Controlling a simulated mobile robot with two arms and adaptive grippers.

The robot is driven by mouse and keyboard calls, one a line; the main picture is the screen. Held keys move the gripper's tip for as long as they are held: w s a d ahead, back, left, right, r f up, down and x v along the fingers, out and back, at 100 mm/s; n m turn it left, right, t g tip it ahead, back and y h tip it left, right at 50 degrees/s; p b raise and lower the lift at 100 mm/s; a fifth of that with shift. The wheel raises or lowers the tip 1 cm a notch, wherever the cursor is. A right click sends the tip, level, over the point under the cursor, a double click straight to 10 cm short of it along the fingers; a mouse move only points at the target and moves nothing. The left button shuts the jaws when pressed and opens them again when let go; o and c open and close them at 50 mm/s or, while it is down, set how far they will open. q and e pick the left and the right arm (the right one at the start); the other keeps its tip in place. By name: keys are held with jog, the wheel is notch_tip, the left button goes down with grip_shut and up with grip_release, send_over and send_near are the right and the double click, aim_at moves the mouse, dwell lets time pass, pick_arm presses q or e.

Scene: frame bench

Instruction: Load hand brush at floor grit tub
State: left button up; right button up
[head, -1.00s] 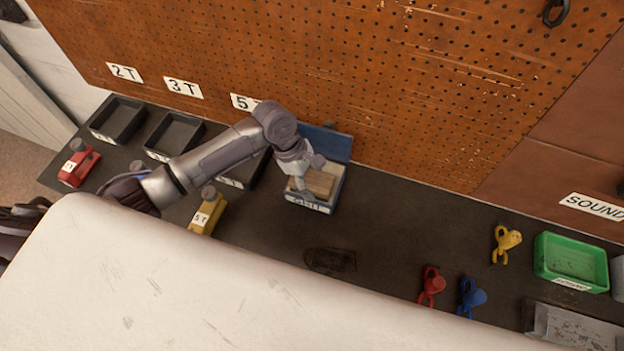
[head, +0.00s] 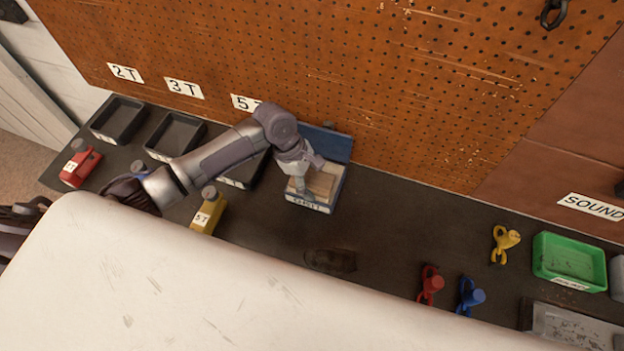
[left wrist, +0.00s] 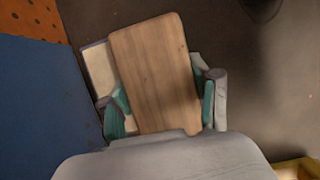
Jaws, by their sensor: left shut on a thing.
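The hand brush (head: 321,184) shows as a flat wooden block, and it fills the middle of the left wrist view (left wrist: 156,75). My left gripper (head: 302,186) is shut on it, with teal finger pads on both sides of the wood. The grit tub (head: 309,204) is a small box with a white front label and a raised blue lid (head: 335,145). The brush is over or in the tub's opening; whether its underside touches the grit is hidden. Part of the tub's pale inside (left wrist: 98,68) shows beside the brush. My right gripper is not in view.
Black trays (head: 118,118) stand left of the tub, with a red item (head: 80,167) and a yellow item (head: 207,214) near them. A dark object (head: 330,260) lies in front. Coloured clips (head: 503,243) and a green tray (head: 568,262) are at right. A pegboard rises behind.

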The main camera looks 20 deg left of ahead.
aim_at(321, 181)
pick_arm(q)
jog(key=shift+s+f+p, duration=0.15)
jog(key=shift+p, duration=0.25)
dwell(1.4)
notch_tip(321, 181, up, 7)
jog(key=p, duration=0.9)
jog(key=shift+p, duration=0.4)
jog(key=shift+w, duration=0.25)
dwell(0.3)
